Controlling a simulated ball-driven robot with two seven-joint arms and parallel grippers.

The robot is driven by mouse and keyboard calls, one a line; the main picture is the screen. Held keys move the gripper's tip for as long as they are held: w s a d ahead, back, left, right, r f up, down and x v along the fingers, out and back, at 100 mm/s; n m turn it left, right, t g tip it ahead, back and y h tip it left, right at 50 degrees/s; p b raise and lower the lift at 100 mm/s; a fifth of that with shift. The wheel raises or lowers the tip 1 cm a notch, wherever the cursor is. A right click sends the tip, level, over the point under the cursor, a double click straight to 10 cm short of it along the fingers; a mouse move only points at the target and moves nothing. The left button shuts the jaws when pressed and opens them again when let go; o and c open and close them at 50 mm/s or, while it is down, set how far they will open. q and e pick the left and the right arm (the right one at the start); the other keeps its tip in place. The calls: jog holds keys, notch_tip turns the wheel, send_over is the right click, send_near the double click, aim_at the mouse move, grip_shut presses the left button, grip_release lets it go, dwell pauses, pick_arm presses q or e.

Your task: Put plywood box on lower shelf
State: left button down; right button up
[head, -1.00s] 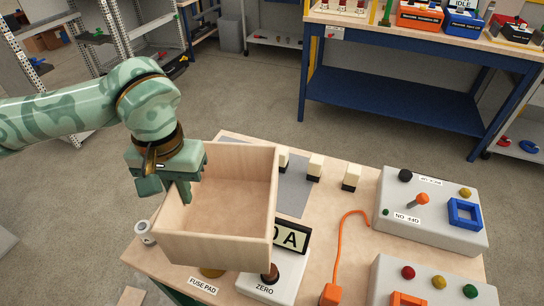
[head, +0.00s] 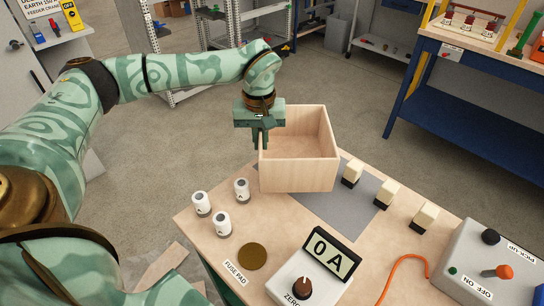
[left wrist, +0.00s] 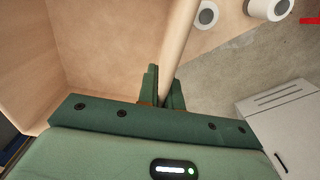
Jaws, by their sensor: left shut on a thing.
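The plywood box (head: 298,172) is open-topped and empty, and in the head view it is at the far left edge of the worktable. My left gripper (head: 262,140) is shut on the box's left wall, with one finger inside and one outside. The left wrist view also shows the gripper (left wrist: 165,90) pinching the wall, with the box's inside (left wrist: 110,50) to the left. The box looks upright and seems held above the table; its exact height is hard to tell. My right gripper is not in view.
The worktable (head: 215,225) holds several white cylinders (head: 222,223), a 0 A meter (head: 331,254), cream-topped blocks (head: 387,194) and a grey switch box (head: 490,270). A blue bench (head: 470,110) with a low shelf stands at right. Metal racks (head: 180,50) stand behind. Floor between is clear.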

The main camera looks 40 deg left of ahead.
aim_at(269, 155)
pick_arm(q)
jog(key=w+f, duration=0.1)
jog(key=w+f+b, duration=0.1)
jog(key=shift+w+d+f, duration=0.15)
jog(key=shift+d+f, duration=0.1)
jog(key=shift+f, duration=0.05)
notch_tip(269, 155, down, 4)
jog(key=shift+w+r+b, duration=0.15)
jog(key=shift+b, duration=0.6)
jog(key=shift+r, duration=0.15)
jog(key=c, duration=1.6)
grip_release()
jog(key=shift+o, duration=0.2)
